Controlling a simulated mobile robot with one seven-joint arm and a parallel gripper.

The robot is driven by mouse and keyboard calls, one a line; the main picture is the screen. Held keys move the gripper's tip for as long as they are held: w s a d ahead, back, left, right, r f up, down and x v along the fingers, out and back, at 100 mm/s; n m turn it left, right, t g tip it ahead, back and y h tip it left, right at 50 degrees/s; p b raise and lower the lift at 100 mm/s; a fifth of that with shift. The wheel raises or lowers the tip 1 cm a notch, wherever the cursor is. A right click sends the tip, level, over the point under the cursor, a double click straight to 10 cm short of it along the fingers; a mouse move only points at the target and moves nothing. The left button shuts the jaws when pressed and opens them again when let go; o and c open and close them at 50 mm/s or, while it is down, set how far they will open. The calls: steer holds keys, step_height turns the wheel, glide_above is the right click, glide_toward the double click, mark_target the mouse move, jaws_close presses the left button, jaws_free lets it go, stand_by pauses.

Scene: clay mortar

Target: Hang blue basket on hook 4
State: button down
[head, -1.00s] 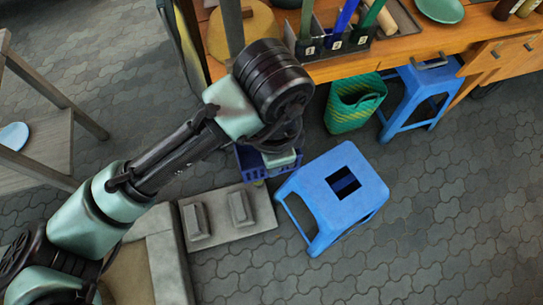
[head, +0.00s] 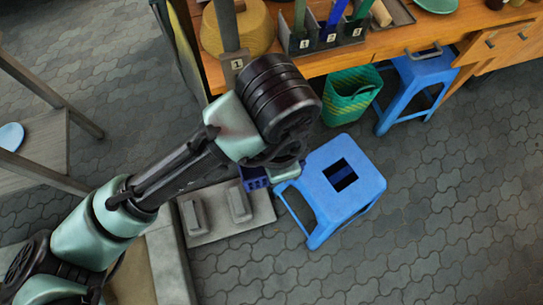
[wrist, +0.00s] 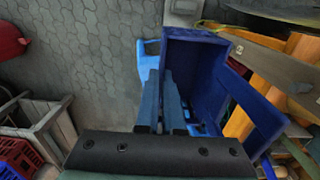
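The blue basket (head: 256,178) shows below my wrist in the head view, mostly hidden by my arm. In the wrist view the blue basket (wrist: 190,55) fills the upper middle, tilted, with its side at the right. My gripper (wrist: 162,80) has its two dark fingers close together at the basket's edge and appears shut on it; the exact contact is hidden. The basket appears off the ground, beside the blue stool. I cannot make out hook 4. A grey post (head: 229,35) with a plate marked 1 stands behind my wrist.
The blue stool (head: 362,185) stands right of the basket. A wooden table (head: 400,43) with a numbered holder (head: 322,42) runs along the back. A green basket (head: 350,95) and another blue stool (head: 420,75) stand by it. Paving at the lower right is clear.

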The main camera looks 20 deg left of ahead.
steer(key=s+d, duration=0.4)
steer(key=s, duration=0.1)
steer(key=shift+s, duration=0.4)
stand_by(0.4)
steer(key=shift+w, duration=0.1)
stand_by(0.3)
